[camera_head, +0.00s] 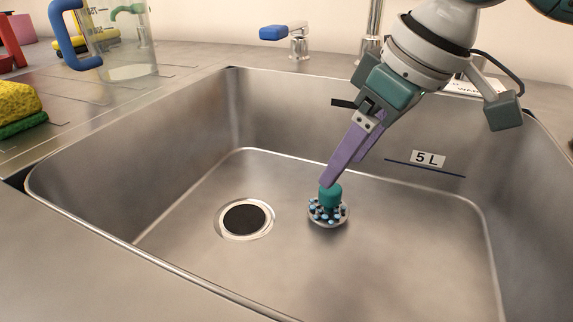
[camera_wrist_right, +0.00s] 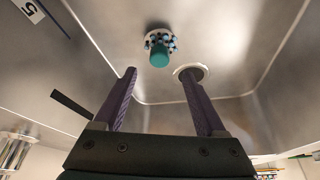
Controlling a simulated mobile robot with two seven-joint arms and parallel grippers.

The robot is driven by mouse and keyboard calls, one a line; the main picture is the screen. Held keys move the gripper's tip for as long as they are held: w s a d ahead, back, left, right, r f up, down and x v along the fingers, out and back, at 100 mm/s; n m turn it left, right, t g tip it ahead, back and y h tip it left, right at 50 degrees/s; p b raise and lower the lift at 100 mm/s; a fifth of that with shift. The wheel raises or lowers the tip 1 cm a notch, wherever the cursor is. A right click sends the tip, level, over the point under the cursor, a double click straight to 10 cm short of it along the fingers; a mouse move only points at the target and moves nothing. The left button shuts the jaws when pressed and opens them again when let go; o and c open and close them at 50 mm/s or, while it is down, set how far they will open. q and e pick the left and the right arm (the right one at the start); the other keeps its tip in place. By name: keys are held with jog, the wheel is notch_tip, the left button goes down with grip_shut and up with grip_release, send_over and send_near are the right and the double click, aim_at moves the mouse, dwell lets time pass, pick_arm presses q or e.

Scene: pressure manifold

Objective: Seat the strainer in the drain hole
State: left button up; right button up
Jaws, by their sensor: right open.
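The strainer (camera_head: 328,214) sits on the sink floor, right of the drain hole. It is a round disc with a teal knob and blue, white and dark dots. The dark drain hole (camera_head: 245,219) has a bright metal ring and looks uncovered. My right gripper (camera_head: 329,182) is open, its purple fingers angled down by the knob in the head view. In the right wrist view the strainer (camera_wrist_right: 160,44) lies beyond the gap between the open fingertips (camera_wrist_right: 158,73), with nothing between them. The drain (camera_wrist_right: 190,73) is partly behind one finger there. My left gripper is not in view.
The steel sink's walls surround the strainer and drain. A "5 L" label (camera_head: 428,158) and a dark line mark the back right wall. A blue-handled tap (camera_head: 287,32), clear jug (camera_head: 120,45) and yellow-green sponge (camera_head: 18,108) stand outside. The sink floor is otherwise clear.

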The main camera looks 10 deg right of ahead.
aim_at(334, 188)
jog(key=b+x, duration=0.2)
jog(key=x, duration=0.3)
jog(key=shift+d+f, duration=0.1)
jog(key=shift+f, duration=0.3)
jog(key=shift+w+f, duration=0.25)
jog(key=shift+f, duration=0.2)
grip_shut()
